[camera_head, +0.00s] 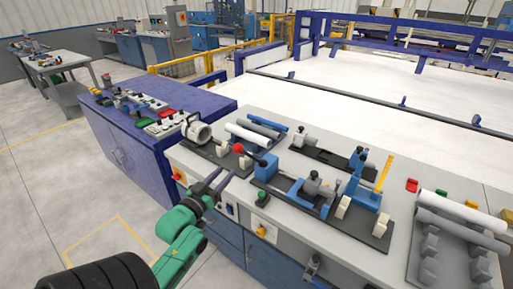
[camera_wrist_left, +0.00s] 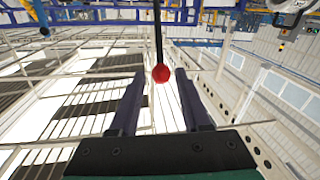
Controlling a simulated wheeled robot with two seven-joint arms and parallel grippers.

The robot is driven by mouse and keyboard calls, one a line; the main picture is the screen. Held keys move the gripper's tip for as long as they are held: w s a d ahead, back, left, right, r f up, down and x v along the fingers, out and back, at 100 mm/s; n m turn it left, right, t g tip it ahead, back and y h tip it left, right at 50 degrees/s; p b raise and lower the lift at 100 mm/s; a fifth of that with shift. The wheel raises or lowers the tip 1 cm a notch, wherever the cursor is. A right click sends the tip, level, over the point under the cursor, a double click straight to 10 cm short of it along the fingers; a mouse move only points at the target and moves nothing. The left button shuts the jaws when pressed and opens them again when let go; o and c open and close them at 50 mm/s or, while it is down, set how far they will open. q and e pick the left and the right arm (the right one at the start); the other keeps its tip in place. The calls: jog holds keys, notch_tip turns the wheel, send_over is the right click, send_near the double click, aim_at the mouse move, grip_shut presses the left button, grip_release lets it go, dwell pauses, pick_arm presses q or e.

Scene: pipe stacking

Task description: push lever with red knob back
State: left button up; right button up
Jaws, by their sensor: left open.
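The red knob (camera_head: 239,148) sits at the end of a dark lever (camera_head: 250,155) on the fixture on the grey workbench. My left gripper (camera_head: 225,173) comes in from the front left, just short of the knob in the head view. In the left wrist view, the red knob (camera_wrist_left: 161,73) lies between the two open fingertips of my left gripper (camera_wrist_left: 160,78), with a gap on both sides. The lever's black rod (camera_wrist_left: 158,35) runs up from the knob there. The gripper is empty. I cannot tell the exact depth between fingertips and knob. My right gripper is not in view.
Blue clamps (camera_head: 313,186) on a black plate stand right of the lever. A grey motor-like part (camera_head: 197,131) and white and grey pipes (camera_head: 250,134) are behind it. A pipe rack (camera_head: 430,262) is at right. The bench's front edge runs below the gripper.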

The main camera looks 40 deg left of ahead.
pick_arm(q)
jog(key=p, duration=0.1)
send_near(244, 152)
jog(key=w, duration=0.2)
jog(key=w+a, duration=0.1)
jog(key=w, duration=0.4)
jog(key=w+a+p, duration=0.1)
jog(key=w, duration=0.2)
jog(key=shift+a+f, duration=0.3)
jog(key=shift+f, duration=0.05)
jog(key=shift+w, duration=0.25)
grip_shut()
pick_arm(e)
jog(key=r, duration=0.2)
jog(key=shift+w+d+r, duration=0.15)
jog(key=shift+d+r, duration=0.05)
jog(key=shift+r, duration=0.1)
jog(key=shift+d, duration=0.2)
